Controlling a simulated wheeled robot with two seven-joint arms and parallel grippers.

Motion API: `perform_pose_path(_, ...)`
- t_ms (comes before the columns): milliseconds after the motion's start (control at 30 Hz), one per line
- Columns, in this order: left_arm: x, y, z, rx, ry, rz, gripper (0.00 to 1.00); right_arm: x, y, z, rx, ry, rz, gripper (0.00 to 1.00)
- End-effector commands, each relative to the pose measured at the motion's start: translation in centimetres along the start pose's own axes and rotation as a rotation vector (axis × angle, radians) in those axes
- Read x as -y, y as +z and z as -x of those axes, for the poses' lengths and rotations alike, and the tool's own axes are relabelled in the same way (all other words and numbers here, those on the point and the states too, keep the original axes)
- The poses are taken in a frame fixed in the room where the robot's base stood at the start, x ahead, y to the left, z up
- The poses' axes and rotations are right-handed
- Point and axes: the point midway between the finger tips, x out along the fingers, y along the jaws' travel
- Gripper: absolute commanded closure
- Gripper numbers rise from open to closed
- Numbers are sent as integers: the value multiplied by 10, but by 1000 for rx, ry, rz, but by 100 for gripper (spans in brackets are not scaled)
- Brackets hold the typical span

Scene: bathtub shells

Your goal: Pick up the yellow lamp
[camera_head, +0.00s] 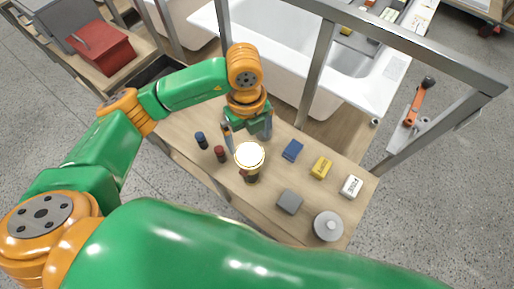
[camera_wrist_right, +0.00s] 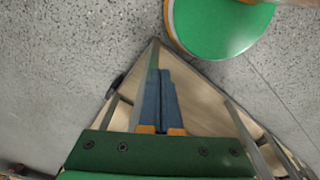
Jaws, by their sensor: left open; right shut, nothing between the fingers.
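The lamp (camera_head: 249,156) stands on the wooden table, its round top glowing whitish yellow over a dark lower body. My left gripper (camera_head: 248,142) is open just above and behind the lamp in the head view. One finger is to the left of the lamp's top and the other to its upper right. I cannot tell whether either finger touches it. My right gripper (camera_wrist_right: 161,98) shows in the right wrist view, its blue fingers shut together and empty. It is not seen in the head view.
The table (camera_head: 185,128) also bears a blue block (camera_head: 292,150), yellow block (camera_head: 321,167), white block (camera_head: 352,186), grey block (camera_head: 289,201), grey round piece (camera_head: 328,226), and dark blue (camera_head: 201,140) and red (camera_head: 220,153) cylinders. A metal frame (camera_head: 316,70) and white tubs (camera_head: 275,45) stand behind.

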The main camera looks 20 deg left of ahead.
Motion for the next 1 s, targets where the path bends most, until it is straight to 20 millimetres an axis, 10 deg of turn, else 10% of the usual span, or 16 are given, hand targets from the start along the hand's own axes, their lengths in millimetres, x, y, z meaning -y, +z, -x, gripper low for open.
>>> perform_pose_path(333, 4, 0, -58, -3, 6, -1, 0, 4, 9, 22, 22, -7, -2, 100)
perform_pose_path(600, 4, 0, -67, -2, 1, -4, 0, 4, 4, 21, 13, -7, -2, 100)
perform_pose_path(1000, 5, 0, -67, -3, 0, -4, 100, 4, 4, 21, 11, -7, -2, 100)
